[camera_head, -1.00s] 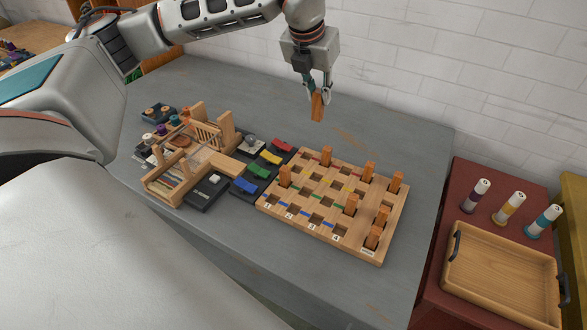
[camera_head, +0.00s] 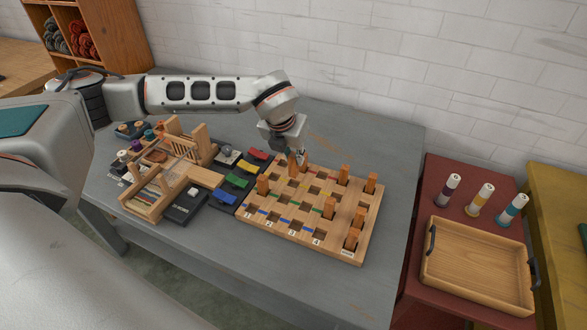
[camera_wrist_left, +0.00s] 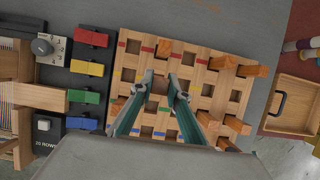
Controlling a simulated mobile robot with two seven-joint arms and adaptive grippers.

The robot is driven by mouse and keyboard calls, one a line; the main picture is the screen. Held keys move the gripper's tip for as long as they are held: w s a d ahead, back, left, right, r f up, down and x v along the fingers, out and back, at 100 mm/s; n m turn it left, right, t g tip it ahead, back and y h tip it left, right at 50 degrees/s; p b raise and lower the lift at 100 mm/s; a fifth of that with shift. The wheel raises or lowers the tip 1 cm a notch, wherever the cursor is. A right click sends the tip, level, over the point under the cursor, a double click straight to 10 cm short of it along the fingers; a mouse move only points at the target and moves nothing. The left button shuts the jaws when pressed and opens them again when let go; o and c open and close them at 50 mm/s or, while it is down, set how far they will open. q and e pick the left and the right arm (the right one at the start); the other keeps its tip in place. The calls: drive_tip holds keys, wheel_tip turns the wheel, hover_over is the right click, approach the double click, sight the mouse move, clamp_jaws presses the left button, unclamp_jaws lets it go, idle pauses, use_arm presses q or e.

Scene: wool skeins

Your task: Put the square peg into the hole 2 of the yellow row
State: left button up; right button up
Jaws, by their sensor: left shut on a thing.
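The wooden pegboard (camera_head: 272,235) lies on the grey table, with square holes in rows marked red, yellow, green and blue and front labels 1 to 4. My left gripper (camera_head: 298,155) points down over the back left part of the board. It is shut on the orange square peg (camera_head: 292,166), which shows just below the fingers. In the left wrist view the fingertips (camera_wrist_left: 163,78) are over the second hole of the yellow row. That view does not clearly show the peg, and I cannot tell whether its lower end is inside the hole. My right gripper is not in view.
Other pegs stand nearby: one (camera_head: 263,184) at the left, one (camera_head: 343,174) at the back and several at the right. Coloured blocks (camera_head: 238,180) and a small wooden loom (camera_head: 140,203) are to the left. A wooden tray (camera_head: 478,295) is on the red cabinet.

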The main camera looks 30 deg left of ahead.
sight(294, 170)
use_arm(q)
drive_tip(key=shift+f, duration=0.55)
wheel_tip(294, 170, down, 4)
drive_tip(key=shift+f, duration=0.15)
drive_tip(key=shift+f, duration=0.15)
drive_tip(key=o, duration=0.9)
